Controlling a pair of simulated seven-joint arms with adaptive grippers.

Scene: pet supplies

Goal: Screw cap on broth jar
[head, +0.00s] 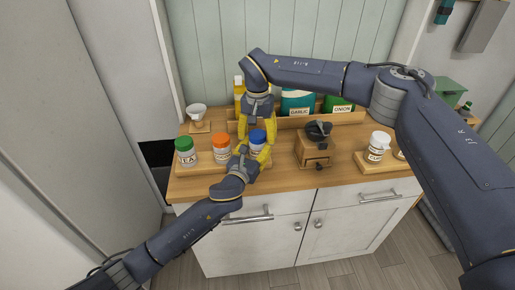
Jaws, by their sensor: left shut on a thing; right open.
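A jar with a blue cap (257,137) stands at the right end of a row of jars on the counter, partly hidden by my grippers. Its label cannot be read. My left gripper (253,151) comes from the front left and is shut on the blue-capped jar, low on its body. My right gripper (258,131) points down from above, with its yellow fingers open on either side of the blue cap. Whether the fingers touch the cap cannot be told. The cap looks upright on the jar.
A green-capped jar (185,151) and an orange-capped jar (221,148) stand to the left. A grinder (316,148) is right of the grippers, with a white jar (378,146) further right. Garlic (297,103) and onion (341,104) packs stand behind. The counter's front edge (290,185) is bare.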

